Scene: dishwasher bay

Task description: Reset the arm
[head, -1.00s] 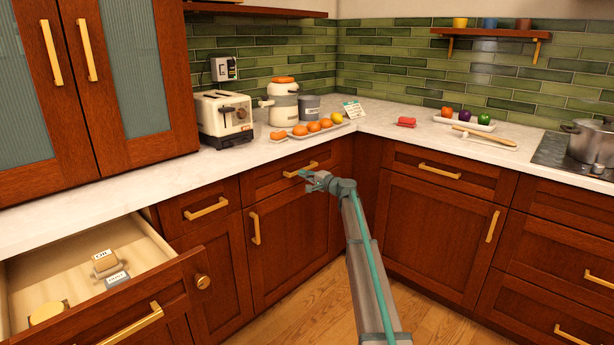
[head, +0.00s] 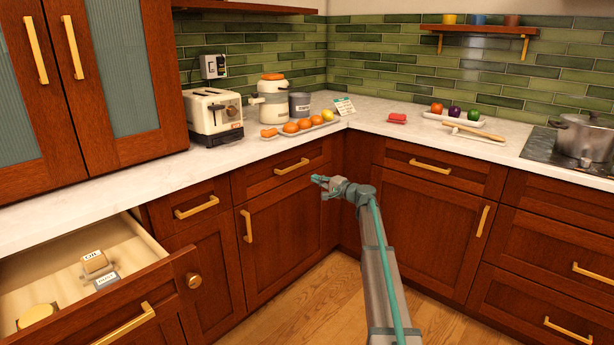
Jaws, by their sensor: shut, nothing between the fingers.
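My gripper (head: 319,180) is at the end of my grey arm with a teal cable, in the middle of the head view. It is shut and empty. It hangs in the air in front of the lower cabinets near the inner corner, below the counter edge. It touches nothing that I can see.
An open drawer (head: 165,280) at the lower left holds labelled boxes and a yellow round item. The floor (head: 310,315) is clear.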

